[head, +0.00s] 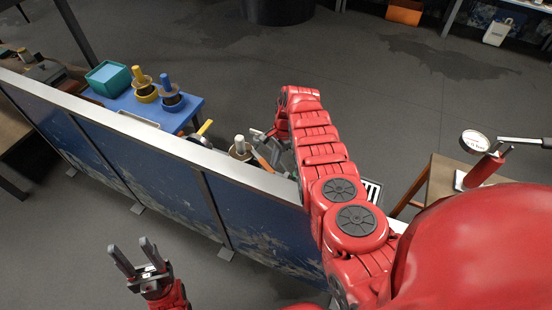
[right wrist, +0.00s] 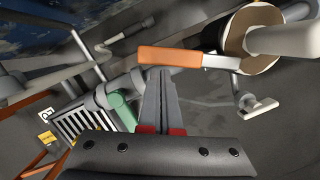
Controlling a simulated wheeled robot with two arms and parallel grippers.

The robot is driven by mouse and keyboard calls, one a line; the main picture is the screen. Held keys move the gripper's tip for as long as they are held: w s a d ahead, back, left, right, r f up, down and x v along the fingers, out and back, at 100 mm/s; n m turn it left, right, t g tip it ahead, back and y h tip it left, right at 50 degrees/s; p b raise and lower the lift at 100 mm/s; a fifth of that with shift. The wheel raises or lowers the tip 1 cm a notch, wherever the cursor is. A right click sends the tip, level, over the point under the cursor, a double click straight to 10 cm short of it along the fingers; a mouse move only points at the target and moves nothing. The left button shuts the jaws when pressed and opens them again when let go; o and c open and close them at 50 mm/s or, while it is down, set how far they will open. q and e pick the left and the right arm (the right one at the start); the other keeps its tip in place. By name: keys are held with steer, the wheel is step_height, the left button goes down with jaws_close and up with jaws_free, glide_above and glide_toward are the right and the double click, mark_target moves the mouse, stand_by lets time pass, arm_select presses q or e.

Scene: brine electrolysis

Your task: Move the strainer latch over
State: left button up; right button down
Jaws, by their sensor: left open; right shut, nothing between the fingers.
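An orange-handled lever (right wrist: 180,57) with a short metal end is in the right wrist view. It looks like the latch, though I cannot be sure. Its metal end points at a white cylinder with a brown disc (right wrist: 250,38), which also shows in the head view (head: 240,146). My right gripper (right wrist: 160,74) is shut and empty, its fingertips just below the orange handle. I cannot tell whether they touch it. In the head view, my right gripper (head: 260,135) is beyond the blue panel. My left gripper (head: 133,256) is open and empty on the near side, away from the lever.
A long blue panel (head: 150,165) with a pale top edge divides the scene. A blue table (head: 190,108) holds a green bin (head: 108,78) and yellow and blue knobbed pieces. A green part (right wrist: 122,110) and a striped grating (right wrist: 82,124) are left of my right fingers.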

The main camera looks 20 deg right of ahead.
steer(key=shift+s+a+r+p, duration=0.1)
steer(key=shift+a+r+p, duration=0.05)
steer(key=shift+p, duration=0.35)
steer(key=shift+m, duration=0.3)
steer(key=shift+s+a+p, duration=0.1)
steer(key=shift+p, duration=0.35)
